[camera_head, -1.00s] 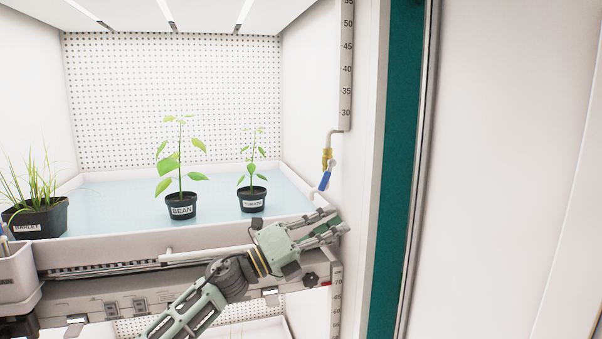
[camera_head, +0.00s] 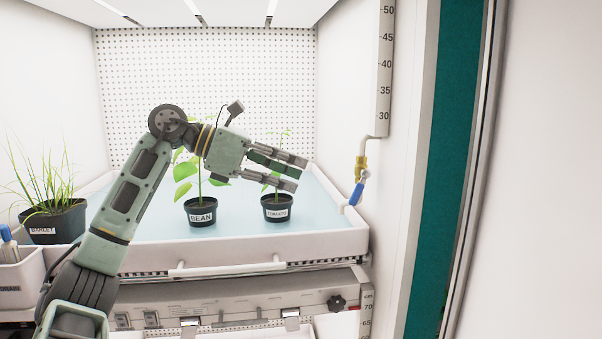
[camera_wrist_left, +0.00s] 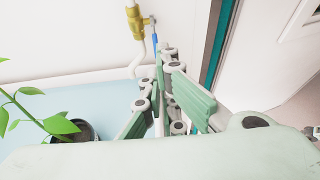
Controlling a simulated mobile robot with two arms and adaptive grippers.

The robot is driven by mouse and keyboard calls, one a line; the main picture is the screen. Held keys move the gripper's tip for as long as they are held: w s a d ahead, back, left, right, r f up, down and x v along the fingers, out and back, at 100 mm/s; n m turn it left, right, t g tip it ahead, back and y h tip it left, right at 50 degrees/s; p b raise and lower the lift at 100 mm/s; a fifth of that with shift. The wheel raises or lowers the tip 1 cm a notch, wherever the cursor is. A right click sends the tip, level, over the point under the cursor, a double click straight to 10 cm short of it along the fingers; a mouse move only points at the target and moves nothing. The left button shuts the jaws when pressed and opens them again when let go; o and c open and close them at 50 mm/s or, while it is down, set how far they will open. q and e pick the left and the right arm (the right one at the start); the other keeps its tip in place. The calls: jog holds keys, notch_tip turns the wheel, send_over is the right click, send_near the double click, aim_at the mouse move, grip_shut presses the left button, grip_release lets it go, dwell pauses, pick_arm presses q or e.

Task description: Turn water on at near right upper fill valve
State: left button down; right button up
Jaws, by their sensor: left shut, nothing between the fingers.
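The upper fill valve, brass with a blue lever (camera_head: 357,193), sits on a white pipe by the right wall of the chamber. The lever hangs down along the pipe. My left gripper (camera_head: 303,172) is shut and empty, raised above the tray in front of the tomato plant, left of the valve and apart from it. In the left wrist view the brass valve body (camera_wrist_left: 136,22) is at the top, beyond the gripper's fingers (camera_wrist_left: 172,92); part of the blue lever shows behind them. My right gripper is not in view.
A white tray (camera_head: 315,242) of water holds potted bean (camera_head: 201,213), tomato (camera_head: 277,209) and barley (camera_head: 55,222) plants. A handle bar (camera_head: 225,268) runs along its front. A black knob (camera_head: 337,303) sits below. The teal-edged door frame (camera_head: 447,150) stands right of the valve.

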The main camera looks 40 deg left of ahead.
aim_at(360, 187)
pick_arm(q)
jog(key=p+x, duration=0.3)
jog(key=x, duration=0.9)
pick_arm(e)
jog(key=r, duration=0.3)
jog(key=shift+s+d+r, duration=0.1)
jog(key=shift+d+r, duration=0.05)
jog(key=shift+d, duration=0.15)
pick_arm(q)
jog(key=shift+a, duration=0.1)
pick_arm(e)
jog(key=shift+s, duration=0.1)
pick_arm(q)
jog(key=f+t+h+b, duration=0.1)
jog(key=b, duration=0.3)
jog(key=w+d+f+t+h+b, duration=0.1)
jog(key=t+b, duration=0.1)
jog(key=b, duration=0.3)
jog(key=shift+w, duration=0.2)
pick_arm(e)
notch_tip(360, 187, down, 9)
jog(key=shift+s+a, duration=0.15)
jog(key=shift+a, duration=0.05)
pick_arm(q)
jog(key=shift+h, duration=0.3)
jog(key=shift+s, duration=0.1)
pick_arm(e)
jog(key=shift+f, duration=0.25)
